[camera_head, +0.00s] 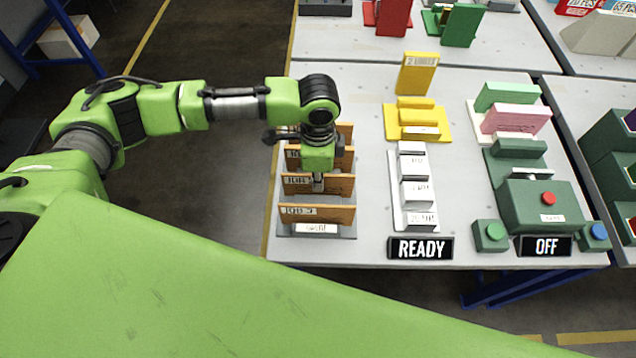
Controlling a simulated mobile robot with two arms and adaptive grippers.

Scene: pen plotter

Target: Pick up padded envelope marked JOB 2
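Several brown padded envelopes stand upright, one behind another, in a grey rack at the table's left edge. The front envelope (335,214) and the middle envelope (343,185) carry labels starting with JOB; the digits are too small to read surely. Part of another envelope (292,160) shows behind, mostly covered by my arm. My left gripper (318,184) points down over the rack, its fingers overlapping the upper part of the middle envelope. I cannot tell whether they grip it. My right gripper is not in view.
A white rack (399,220) with small blocks stands right of the envelopes, behind a READY sign (420,248). A yellow holder (444,128) stands farther back.

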